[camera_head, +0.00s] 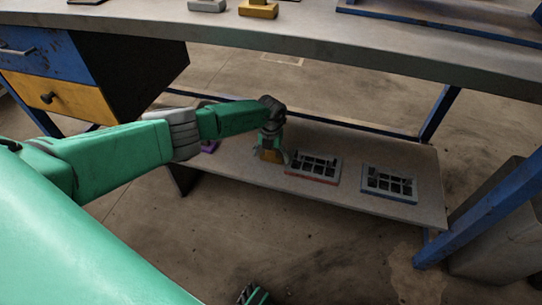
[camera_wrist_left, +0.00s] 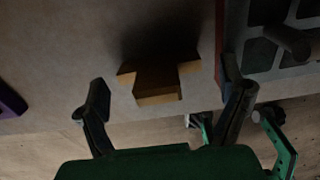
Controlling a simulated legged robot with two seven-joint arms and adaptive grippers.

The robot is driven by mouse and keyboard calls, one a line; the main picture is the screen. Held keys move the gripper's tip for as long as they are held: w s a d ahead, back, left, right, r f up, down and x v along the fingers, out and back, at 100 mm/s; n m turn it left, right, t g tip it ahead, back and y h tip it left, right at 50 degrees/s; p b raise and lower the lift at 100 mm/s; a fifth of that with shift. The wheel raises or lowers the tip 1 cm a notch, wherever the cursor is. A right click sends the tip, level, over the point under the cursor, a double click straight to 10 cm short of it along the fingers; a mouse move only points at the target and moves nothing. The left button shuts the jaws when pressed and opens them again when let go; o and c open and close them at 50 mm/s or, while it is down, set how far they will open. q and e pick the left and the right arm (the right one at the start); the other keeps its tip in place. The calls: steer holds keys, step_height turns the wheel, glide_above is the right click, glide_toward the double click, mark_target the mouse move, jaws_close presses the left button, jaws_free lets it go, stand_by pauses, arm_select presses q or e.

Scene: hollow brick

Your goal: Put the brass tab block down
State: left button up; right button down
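The brass tab block (camera_head: 270,156) is on the grey lower shelf (camera_head: 400,215), left of the red-edged grid tray. In the left wrist view, the block (camera_wrist_left: 158,84) shows its wide tabs and a dark shadow beside it. My left gripper (camera_head: 272,153) is directly over the block. In the left wrist view its two fingers (camera_wrist_left: 167,105) are spread, with a visible gap on each side of the block. A small green and black part (camera_head: 252,295) at the bottom edge may be my right gripper; its fingers cannot be made out.
The red-edged grid tray (camera_head: 313,167) is close to the right of the block. A blue-edged grid tray (camera_head: 389,184) lies farther right. A purple item (camera_head: 210,147) is to the left. The workbench top (camera_head: 330,50) overhangs the shelf, with blue legs (camera_head: 438,112) at the right.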

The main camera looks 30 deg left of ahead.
arm_select(q)
step_height(320, 180, up, 12)
steer(key=p, duration=0.6)
steer(key=shift+w+p, duration=0.1)
steer(key=shift+p, duration=0.3)
steer(key=shift+d+r, duration=0.15)
steer(key=shift+r, duration=0.4)
